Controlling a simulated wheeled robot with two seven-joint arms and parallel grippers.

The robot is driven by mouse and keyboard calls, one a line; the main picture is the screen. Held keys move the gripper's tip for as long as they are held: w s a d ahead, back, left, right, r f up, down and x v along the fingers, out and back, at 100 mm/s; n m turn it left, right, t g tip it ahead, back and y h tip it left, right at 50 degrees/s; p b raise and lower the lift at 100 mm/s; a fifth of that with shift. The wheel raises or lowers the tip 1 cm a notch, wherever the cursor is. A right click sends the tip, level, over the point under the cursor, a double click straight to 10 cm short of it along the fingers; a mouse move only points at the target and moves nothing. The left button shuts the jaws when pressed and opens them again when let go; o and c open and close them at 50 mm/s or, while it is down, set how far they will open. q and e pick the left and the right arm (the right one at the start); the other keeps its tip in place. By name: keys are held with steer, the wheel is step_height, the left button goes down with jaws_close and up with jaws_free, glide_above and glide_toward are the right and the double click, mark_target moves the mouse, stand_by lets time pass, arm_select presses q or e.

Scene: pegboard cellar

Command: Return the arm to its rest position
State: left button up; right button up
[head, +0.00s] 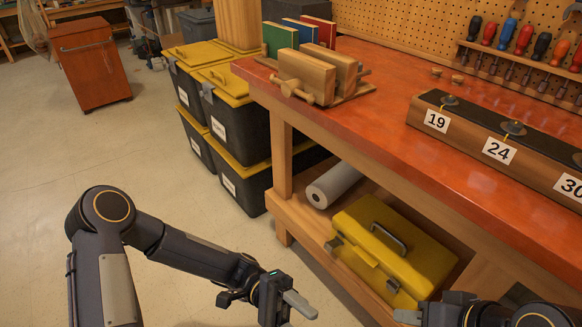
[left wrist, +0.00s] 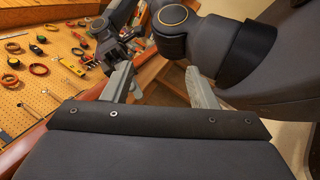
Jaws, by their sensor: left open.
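My left arm comes in from the left in the head view, bent at its elbow. Its left gripper (head: 296,303) is held in front of the bench, low over the floor. In the left wrist view, the two grey fingers of the left gripper (left wrist: 162,82) stand wide apart with nothing between them. My right gripper (head: 410,315) is at the bottom edge of the head view, partly cut off, below the yellow toolbox. My right arm and gripper (left wrist: 118,50) also show ahead in the left wrist view, too small to tell the jaw opening.
The red-topped workbench (head: 410,140) fills the right, bearing a wooden vise and a numbered block (head: 470,140). A yellow toolbox (head: 385,250) and a paper roll (head: 333,185) lie on its lower shelf. Stacked yellow-lidded bins (head: 240,130) stand beside it.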

arm_select(q)
steer(key=s+a+r+n+t+y+p, duration=0.1)
steer(key=a+r+n+t+y+p, duration=0.2)
steer(key=a+r+t+p, duration=0.7)
steer(key=s+a+r+n+t+y+p, duration=0.1)
steer(key=a+r+n+t+y+p, duration=0.2)
steer(key=a+r+t+y+p, duration=0.5)
steer(key=a+r+t+p, duration=0.1)
steer(key=a+r+t, duration=0.2)
steer(key=r, duration=0.6)
steer(key=shift+a+n+t+p, duration=0.3)
steer(key=shift+a+t+p, duration=0.1)
steer(key=shift+a, duration=0.35)
arm_select(e)
step_height(320, 180, up, 22)
steer(key=shift+f, duration=0.25)
arm_select(q)
steer(key=shift+r, duration=0.1)
arm_select(e)
steer(key=shift+o, duration=0.4)
